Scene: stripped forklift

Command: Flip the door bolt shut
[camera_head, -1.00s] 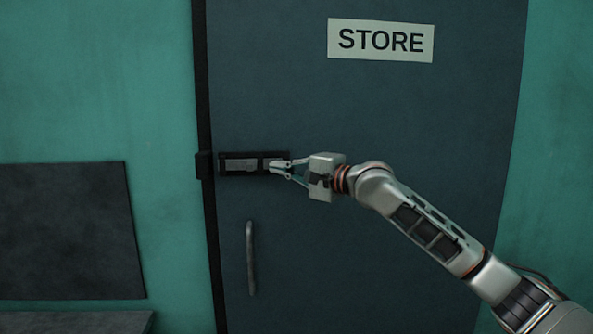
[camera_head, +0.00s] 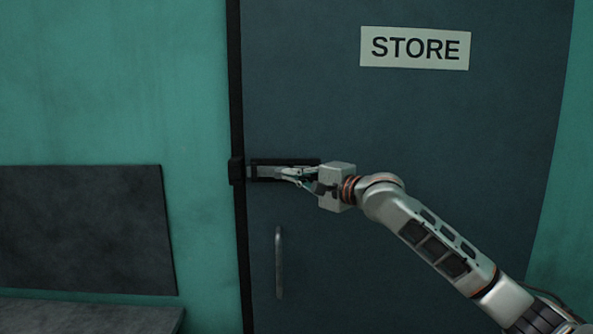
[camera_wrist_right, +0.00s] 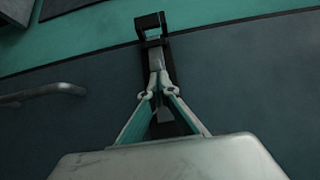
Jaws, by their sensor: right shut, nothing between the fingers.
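The door bolt (camera_head: 262,172) is a grey bar in a black housing on the dark door, near its left edge. A black catch (camera_head: 236,171) sits on the frame beside it. The bar's left end is close to the catch; I cannot tell how far it enters. My right gripper (camera_head: 281,172) is shut and empty, its fingertips at the bar and partly hiding it. In the right wrist view the closed fingertips (camera_wrist_right: 155,82) lie over the bolt, with the bar (camera_wrist_right: 155,60) pointing at the catch (camera_wrist_right: 150,26). My left gripper is not in view.
The dark door (camera_head: 400,130) carries a STORE sign (camera_head: 415,48) and a vertical handle (camera_head: 279,262) below the bolt. A dark panel (camera_head: 85,230) is on the green wall at left, above a grey ledge (camera_head: 90,315).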

